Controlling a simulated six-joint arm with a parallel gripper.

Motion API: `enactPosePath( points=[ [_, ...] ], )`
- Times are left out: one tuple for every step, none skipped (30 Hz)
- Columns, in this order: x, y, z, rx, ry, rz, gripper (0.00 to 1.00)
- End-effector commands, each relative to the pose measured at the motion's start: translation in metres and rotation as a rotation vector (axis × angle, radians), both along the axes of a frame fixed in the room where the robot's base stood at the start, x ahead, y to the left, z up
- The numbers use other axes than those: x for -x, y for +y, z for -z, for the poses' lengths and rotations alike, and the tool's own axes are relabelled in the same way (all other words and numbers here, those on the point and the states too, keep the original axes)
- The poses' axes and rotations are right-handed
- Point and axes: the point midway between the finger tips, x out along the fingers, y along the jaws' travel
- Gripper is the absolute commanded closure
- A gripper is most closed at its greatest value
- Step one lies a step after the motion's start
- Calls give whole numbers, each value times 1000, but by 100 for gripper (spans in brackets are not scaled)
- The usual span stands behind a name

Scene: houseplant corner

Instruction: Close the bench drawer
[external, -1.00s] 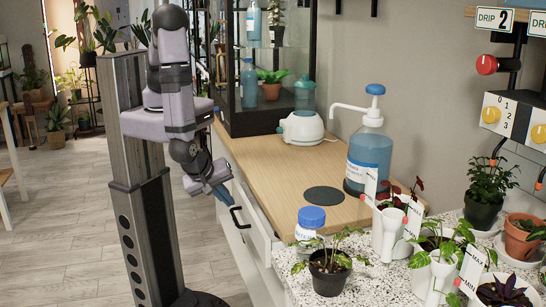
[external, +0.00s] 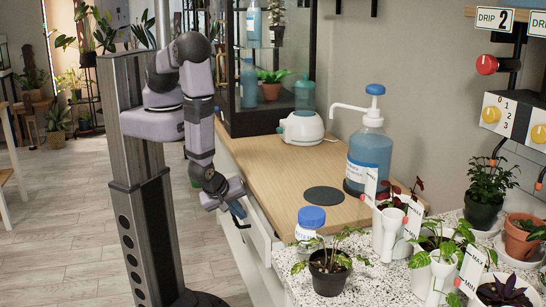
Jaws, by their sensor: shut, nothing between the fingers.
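The bench drawer (external: 234,240) is in the white front of the wood-topped bench, low at the centre of the external view. Its front seems to stand out a little from the bench, but my arm covers much of it, so how far is hard to tell.
On the bench top (external: 265,165) stand a blue pump bottle (external: 369,155), a white device (external: 301,127) and a dark round pad (external: 324,196). A blue-lidded jar (external: 310,222) and potted plants (external: 328,270) stand at the front right.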

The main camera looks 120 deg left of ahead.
Motion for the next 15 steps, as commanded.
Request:
enactPosePath(
  points=[
    [0, 2, 2, 0, 1, -2, 100],
    [0, 2, 3, 0, 1, -2, 100],
    [0, 3, 4, 0, 1, -1, 100],
    [0, 3, 5, 0, 1, -1, 100],
    [0, 4, 5, 1, 1, 0, 100],
    [0, 4, 5, 1, 1, 0, 100],
    [0, 4, 5, 1, 1, 0, 100],
    [0, 4, 5, 1, 1, 0, 100],
    [0, 4, 5, 1, 1, 0, 100],
    [0, 4, 5, 1, 1, 0, 100],
    [0, 4, 5, 1, 1, 0, 100],
    [0, 4, 5, 1, 1, 0, 100],
    [0, 4, 5, 1, 1, 0, 100],
    [0, 4, 5, 1, 1, 0, 100],
    [-1, 5, 5, 1, 0, -1, 100]
  ],
)
